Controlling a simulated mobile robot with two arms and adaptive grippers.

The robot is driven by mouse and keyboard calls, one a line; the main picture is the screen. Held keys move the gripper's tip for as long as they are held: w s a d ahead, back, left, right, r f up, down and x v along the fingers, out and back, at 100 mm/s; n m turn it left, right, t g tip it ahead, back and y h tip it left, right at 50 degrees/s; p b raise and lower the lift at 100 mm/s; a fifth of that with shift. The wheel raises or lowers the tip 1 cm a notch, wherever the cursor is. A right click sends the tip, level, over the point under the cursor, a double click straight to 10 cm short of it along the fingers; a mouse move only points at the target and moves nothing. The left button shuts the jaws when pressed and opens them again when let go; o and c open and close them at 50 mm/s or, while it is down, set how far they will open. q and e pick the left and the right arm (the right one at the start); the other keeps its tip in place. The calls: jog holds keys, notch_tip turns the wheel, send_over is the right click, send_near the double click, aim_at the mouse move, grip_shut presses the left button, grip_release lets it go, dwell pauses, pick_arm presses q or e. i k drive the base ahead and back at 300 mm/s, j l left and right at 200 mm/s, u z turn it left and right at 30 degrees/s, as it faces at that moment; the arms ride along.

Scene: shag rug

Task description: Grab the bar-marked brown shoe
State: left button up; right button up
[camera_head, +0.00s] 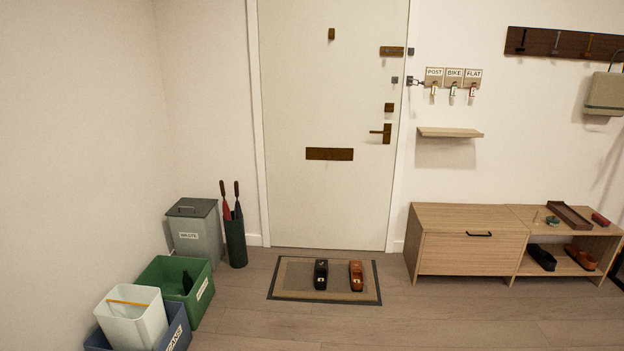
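Two brown shoes show in the head view. One brown shoe (356,275) stands on the doormat (291,290), to the right of a black shoe (321,275). It has a small pale mark, too small to read. The other brown shoe (580,257) lies on the lower shelf of the bench at the right, to the right of another black shoe (541,257). I cannot make out any mark on it, so I cannot tell which brown shoe is bar-marked. Neither of my grippers is in view.
The wooden bench (461,255) stands right of the door (330,200). At the left stand a grey waste bin (195,240), an umbrella stand (236,245), a green crate (203,305) and a blue crate (177,332) holding a white bin (131,322). The floor before the mat is clear.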

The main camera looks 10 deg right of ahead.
aim_at(357, 273)
jog(key=i+z, duration=0.1)
jog(key=i, duration=2.3)
